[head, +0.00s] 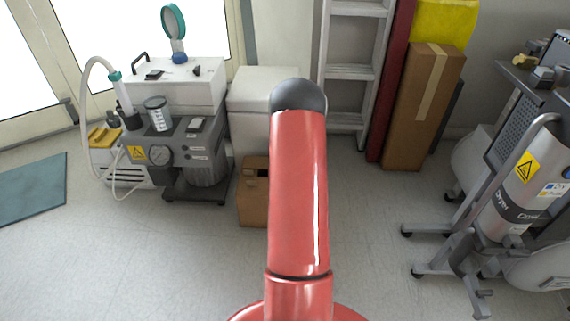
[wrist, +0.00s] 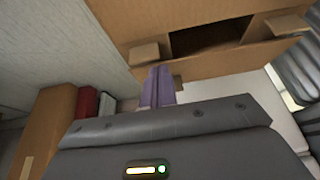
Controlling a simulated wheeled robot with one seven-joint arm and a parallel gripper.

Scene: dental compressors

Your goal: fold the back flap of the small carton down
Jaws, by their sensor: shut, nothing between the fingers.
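The small brown carton (head: 253,193) stands on the floor in the head view, its right part hidden behind my red arm. In the wrist view the carton (wrist: 190,15) fills the upper right, with a dark gap (wrist: 210,38) in its top. Small flap pieces show at the left (wrist: 145,52) and right (wrist: 286,25) of the gap. A wide cardboard strip (wrist: 235,62) runs along the gap's lower side; I cannot tell its exact angle. My gripper (wrist: 157,72) is shut and empty, its purple fingertips beside the carton's edge; whether they touch is unclear. The head view hides my gripper.
A grey compressor (head: 190,150) stands left of the carton, and a white box (head: 262,115) is behind it. A ladder (head: 352,70) and a tall carton (head: 422,105) lean at the back. A wheeled dryer unit (head: 520,195) is at right. The floor (head: 150,260) in front is clear.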

